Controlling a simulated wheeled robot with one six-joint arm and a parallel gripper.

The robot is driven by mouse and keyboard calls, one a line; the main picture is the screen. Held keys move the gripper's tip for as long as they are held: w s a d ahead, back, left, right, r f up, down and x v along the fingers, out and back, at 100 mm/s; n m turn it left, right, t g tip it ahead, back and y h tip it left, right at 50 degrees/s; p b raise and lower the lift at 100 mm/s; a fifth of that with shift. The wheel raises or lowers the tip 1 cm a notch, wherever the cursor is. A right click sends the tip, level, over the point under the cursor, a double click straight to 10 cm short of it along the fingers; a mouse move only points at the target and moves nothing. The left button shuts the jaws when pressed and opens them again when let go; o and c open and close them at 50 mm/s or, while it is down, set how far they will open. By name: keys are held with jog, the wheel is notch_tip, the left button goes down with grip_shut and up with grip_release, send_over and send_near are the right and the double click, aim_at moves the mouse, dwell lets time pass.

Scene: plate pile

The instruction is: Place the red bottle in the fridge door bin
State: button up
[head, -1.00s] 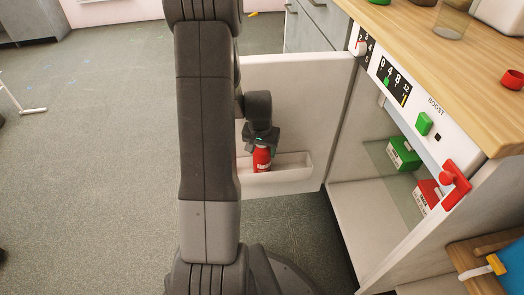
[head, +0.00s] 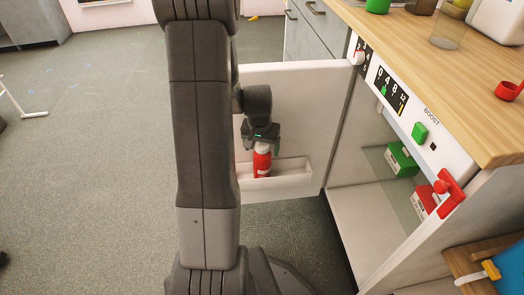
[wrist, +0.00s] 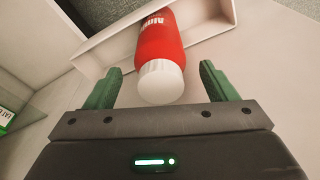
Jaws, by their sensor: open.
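The red bottle (head: 262,163) with a white cap stands upright in the white door bin (head: 292,172) on the inner side of the open fridge door (head: 300,105). In the wrist view the bottle (wrist: 160,40) has its cap toward me and its lower part inside the bin (wrist: 110,42). My gripper (head: 262,141) is just above the bottle. Its green fingers (wrist: 158,85) are spread apart on either side of the cap, with gaps showing. The bottle's base is hidden by the bin's front wall.
The fridge interior to the right holds a green box (head: 402,158) and a red box (head: 423,199) on a glass shelf. A wooden counter (head: 440,75) with knobs and a red handle (head: 448,187) below its edge lies above.

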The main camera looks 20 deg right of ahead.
jog(key=r, duration=0.2)
jog(key=r+p, duration=0.1)
jog(key=r, duration=0.2)
jog(key=s+r+p, duration=0.1)
jog(key=r, duration=0.1)
jog(key=shift+a+r, duration=0.2)
jog(key=shift+a, duration=0.15)
